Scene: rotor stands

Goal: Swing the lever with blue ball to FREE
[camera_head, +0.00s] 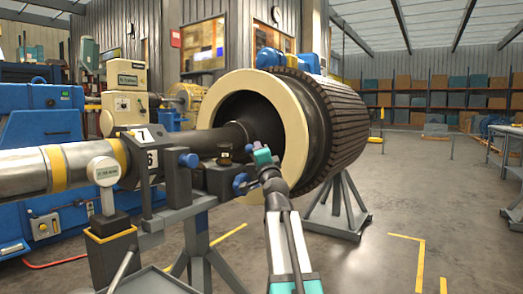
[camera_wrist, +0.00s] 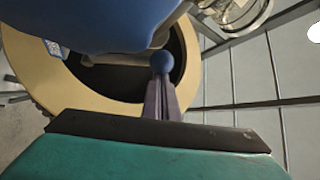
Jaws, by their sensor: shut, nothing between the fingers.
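A large blue rounded shape (camera_wrist: 90,22) fills the upper left there, very close to the camera. In the head view my gripper (camera_head: 260,152), teal and shut with nothing in it, is at the right of the dark stand head (camera_head: 222,178). A blue knob (camera_head: 240,184) is just left of it; another blue knob (camera_head: 188,160) is farther left. No FREE mark is readable.
A grey shaft (camera_head: 25,172) runs into the cream-rimmed rotor housing (camera_head: 303,125) behind my gripper. A post with a round sign (camera_head: 106,171) stands at the left. Floor to the right is open.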

